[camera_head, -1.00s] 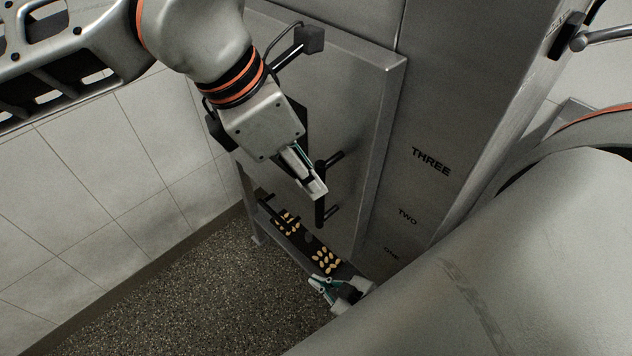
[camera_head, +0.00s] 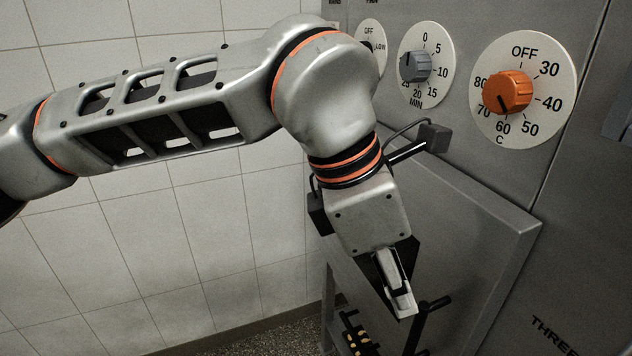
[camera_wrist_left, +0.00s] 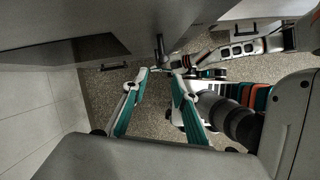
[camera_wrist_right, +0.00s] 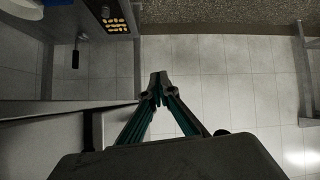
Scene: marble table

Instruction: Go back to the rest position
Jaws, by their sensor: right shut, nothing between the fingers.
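My left gripper (camera_head: 403,308) points down in the head view, in front of the grey metal door panel (camera_head: 455,235) and just left of its black bar handle (camera_head: 425,325). In the left wrist view its two teal-sided fingers (camera_wrist_left: 161,75) stand apart at the tips. A dark bar shows just beyond the gap; I cannot tell whether they touch it. My right gripper shows only in the right wrist view, where its fingertips (camera_wrist_right: 157,90) meet with nothing between them, over a pale tiled area.
The cabinet front carries an orange temperature dial (camera_head: 508,92) and a grey minute dial (camera_head: 416,66). A dark tray with small yellowish pieces (camera_head: 360,342) sits low behind the handle; pieces also show in the right wrist view (camera_wrist_right: 115,18). A tiled wall (camera_head: 215,240) stands left.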

